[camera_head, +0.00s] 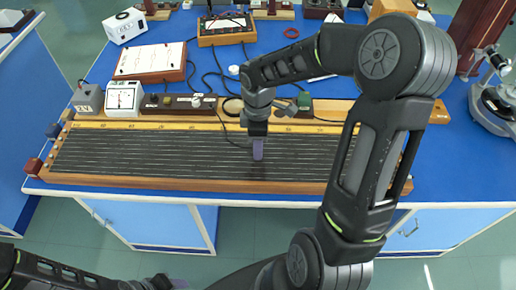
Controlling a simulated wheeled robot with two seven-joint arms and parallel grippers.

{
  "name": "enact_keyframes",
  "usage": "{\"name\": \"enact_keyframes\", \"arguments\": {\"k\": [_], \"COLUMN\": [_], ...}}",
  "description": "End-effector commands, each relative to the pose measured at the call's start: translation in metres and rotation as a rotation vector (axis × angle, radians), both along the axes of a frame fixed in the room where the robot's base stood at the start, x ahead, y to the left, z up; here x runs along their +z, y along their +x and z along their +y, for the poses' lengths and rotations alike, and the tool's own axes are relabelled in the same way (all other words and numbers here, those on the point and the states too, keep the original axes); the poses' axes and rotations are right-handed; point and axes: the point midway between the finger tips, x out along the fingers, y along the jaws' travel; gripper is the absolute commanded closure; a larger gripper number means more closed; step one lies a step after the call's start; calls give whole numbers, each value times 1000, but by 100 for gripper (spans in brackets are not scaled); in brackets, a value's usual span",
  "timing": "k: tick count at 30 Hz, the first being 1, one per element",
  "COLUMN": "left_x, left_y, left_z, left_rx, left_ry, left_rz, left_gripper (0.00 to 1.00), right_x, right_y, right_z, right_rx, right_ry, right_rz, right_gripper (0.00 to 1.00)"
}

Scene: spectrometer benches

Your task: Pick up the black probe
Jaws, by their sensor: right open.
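My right gripper (258,150) points down over the long wired board (110,184) on the near bench, a little right of the board's middle. Its jaws are open, though from this angle the fingers overlap into one purple-grey strip. I cannot make out the black probe for certain; it may be hidden by the fingers or be lost against the dark board. I cannot tell whether the fingertips touch the board. My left gripper (166,283) shows only in part at the bottom edge, low and away from the bench, and its jaw state is unclear.
Behind the board stand a white meter (123,98), a grey block (88,98) and a green block (304,101). Cables run across the blue bench top (460,165). A round metal instrument (496,105) stands at right. Bare blue bench lies right of the board.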

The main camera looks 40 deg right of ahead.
Motion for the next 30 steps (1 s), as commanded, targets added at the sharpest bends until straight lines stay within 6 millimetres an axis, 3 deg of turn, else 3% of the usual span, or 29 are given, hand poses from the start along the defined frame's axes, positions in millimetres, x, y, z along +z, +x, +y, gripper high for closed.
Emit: {"name": "enact_keyframes", "arguments": {"k": [14, 30], "left_x": [0, 0], "left_y": [0, 0], "left_z": [0, 0], "left_rx": [0, 0], "left_ry": [0, 0], "left_rz": [0, 0], "left_gripper": [53, 53], "right_x": [0, 0], "right_y": [0, 0], "right_z": [0, 0], "right_rx": [0, 0], "right_ry": [0, 0], "right_rz": [0, 0], "right_gripper": [57, 100]}}
